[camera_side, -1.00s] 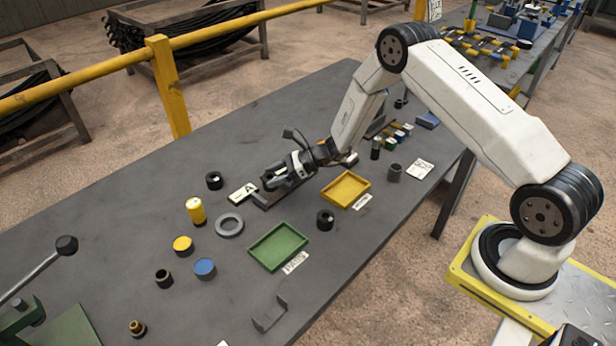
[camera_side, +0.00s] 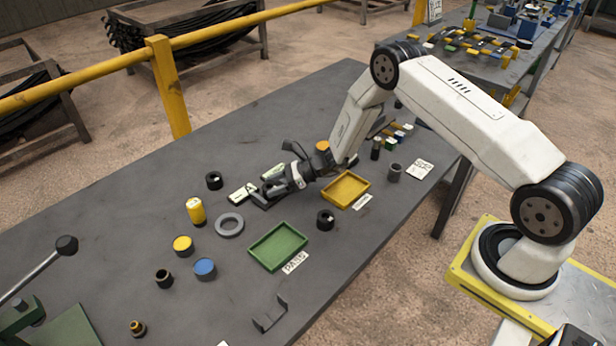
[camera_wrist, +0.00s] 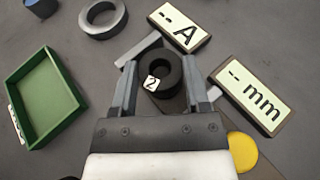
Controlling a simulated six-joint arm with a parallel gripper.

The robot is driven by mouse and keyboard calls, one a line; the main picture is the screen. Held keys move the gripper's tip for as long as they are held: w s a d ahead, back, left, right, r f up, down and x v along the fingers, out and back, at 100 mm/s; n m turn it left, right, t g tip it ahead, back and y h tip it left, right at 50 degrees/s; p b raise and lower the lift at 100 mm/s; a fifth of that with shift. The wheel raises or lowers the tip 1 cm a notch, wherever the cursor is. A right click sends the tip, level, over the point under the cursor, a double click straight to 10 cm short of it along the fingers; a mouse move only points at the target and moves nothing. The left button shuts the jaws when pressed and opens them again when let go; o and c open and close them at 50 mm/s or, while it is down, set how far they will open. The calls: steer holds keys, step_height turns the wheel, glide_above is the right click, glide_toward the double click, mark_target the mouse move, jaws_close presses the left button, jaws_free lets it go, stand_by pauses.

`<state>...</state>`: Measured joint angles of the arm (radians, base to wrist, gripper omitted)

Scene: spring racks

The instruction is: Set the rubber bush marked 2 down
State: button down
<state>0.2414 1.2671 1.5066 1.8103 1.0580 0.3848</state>
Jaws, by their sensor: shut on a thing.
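The rubber bush marked 2 (camera_wrist: 160,75) is a thick black ring with a white tag reading 2. In the wrist view it sits between the two fingertips of my gripper (camera_wrist: 160,86), which is shut on it. In the side view my gripper (camera_side: 270,191) is low over the middle of the table, left of the yellow tray. The held bush cannot be made out there. Its height above the surface is unclear.
Two display blocks, reading A (camera_wrist: 180,27) and mm (camera_wrist: 252,97), lie close beside the gripper. A green tray (camera_side: 251,254), a yellow tray (camera_side: 330,199), a grey ring (camera_side: 219,226) and another black bush (camera_side: 325,221) stand around. The table's near left is partly clear.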

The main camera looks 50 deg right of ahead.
steer(key=shift+f, duration=0.15)
steer(key=shift+c, duration=0.3)
jaws_free()
steer(key=shift+r, duration=0.2)
steer(key=v, duration=1.2)
steer(key=shift+s, duration=0.1)
steer(key=shift+a, duration=0.1)
